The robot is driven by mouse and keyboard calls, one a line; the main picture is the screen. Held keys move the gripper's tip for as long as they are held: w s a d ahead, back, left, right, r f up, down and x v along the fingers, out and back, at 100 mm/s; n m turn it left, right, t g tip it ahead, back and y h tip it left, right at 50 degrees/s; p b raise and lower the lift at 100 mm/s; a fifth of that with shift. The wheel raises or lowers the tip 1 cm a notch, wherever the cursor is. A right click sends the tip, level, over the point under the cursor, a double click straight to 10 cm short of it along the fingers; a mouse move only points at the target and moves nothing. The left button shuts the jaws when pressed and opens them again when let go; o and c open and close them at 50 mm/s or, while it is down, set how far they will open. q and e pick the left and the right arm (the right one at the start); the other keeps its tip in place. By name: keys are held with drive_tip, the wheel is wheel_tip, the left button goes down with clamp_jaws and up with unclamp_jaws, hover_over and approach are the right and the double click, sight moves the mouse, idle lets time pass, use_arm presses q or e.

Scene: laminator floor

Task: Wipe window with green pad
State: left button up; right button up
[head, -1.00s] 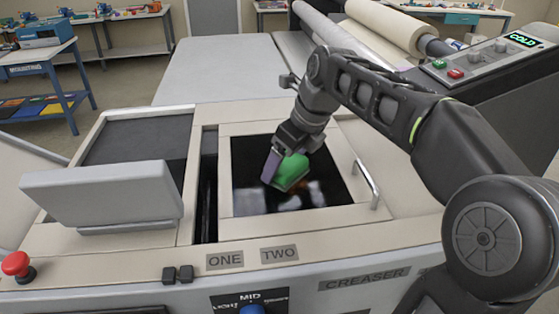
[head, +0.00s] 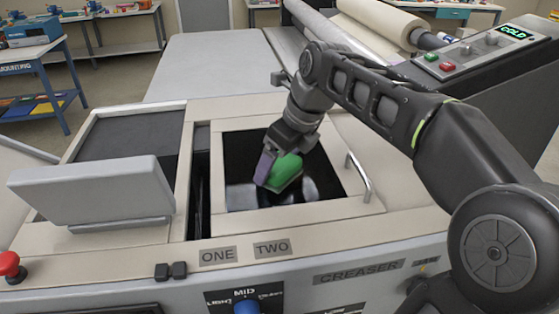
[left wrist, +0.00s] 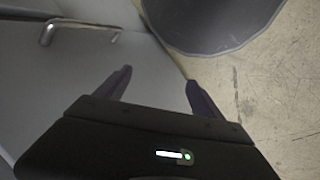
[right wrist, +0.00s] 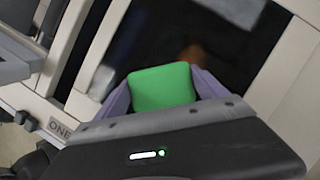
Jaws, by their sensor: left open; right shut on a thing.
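The window (head: 236,150) is a dark, glossy panel in a beige frame on top of the machine, marked by the TWO label. My right gripper (head: 277,172) is shut on the green pad (head: 284,170) over the middle of the window. The pad also shows between the purple fingers in the right wrist view (right wrist: 162,87). Whether the pad touches the glass is hard to tell. A smeary light reflection shows on the glass around it. My left gripper (left wrist: 158,85) is open and empty in the left wrist view, above the floor beside a pale panel.
A metal handle (head: 359,178) stands up at the window frame's right side. A grey tilted box (head: 97,192) is left of the window. A red button (head: 10,266) and a blue knob (head: 247,307) are at the front. Rollers (head: 375,30) lie behind.

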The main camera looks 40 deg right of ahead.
sight(220, 180)
drive_tip(key=shift+w+a+r+p, duration=0.1)
drive_tip(key=shift+w+a, duration=0.2)
drive_tip(key=shift+a, duration=0.2)
drive_tip(key=shift+w+a+p, duration=0.15)
drive_tip(key=shift+w+a, duration=0.1)
drive_tip(key=shift+a, duration=0.25)
drive_tip(key=shift+w+a+r+p, duration=0.1)
drive_tip(key=shift+w+a, duration=0.2)
drive_tip(key=shift+a, duration=0.2)
drive_tip(key=shift+a+f, duration=0.1)
drive_tip(key=shift+w, duration=0.1)
drive_tip(key=shift+w+a+f+p, duration=0.1)
drive_tip(key=shift+w+a, duration=0.2)
drive_tip(key=shift+a, duration=0.25)
drive_tip(key=shift+w+a+p, duration=0.1)
drive_tip(key=shift+w+a, duration=0.15)
drive_tip(key=shift+a, duration=0.35)
drive_tip(key=shift+w+a+f+p, duration=0.1)
drive_tip(key=shift+w+a, duration=0.2)
drive_tip(key=shift+a, duration=0.35)
drive_tip(key=shift+w+a+p, duration=0.2)
drive_tip(key=shift+w+a, duration=0.2)
drive_tip(key=shift+a, duration=0.25)
drive_tip(key=shift+w+a+p, duration=0.15)
drive_tip(key=shift+w+a, duration=0.2)
drive_tip(key=shift+a, duration=0.45)
drive_tip(key=shift+a, duration=0.1)
drive_tip(key=shift+r, duration=0.15)
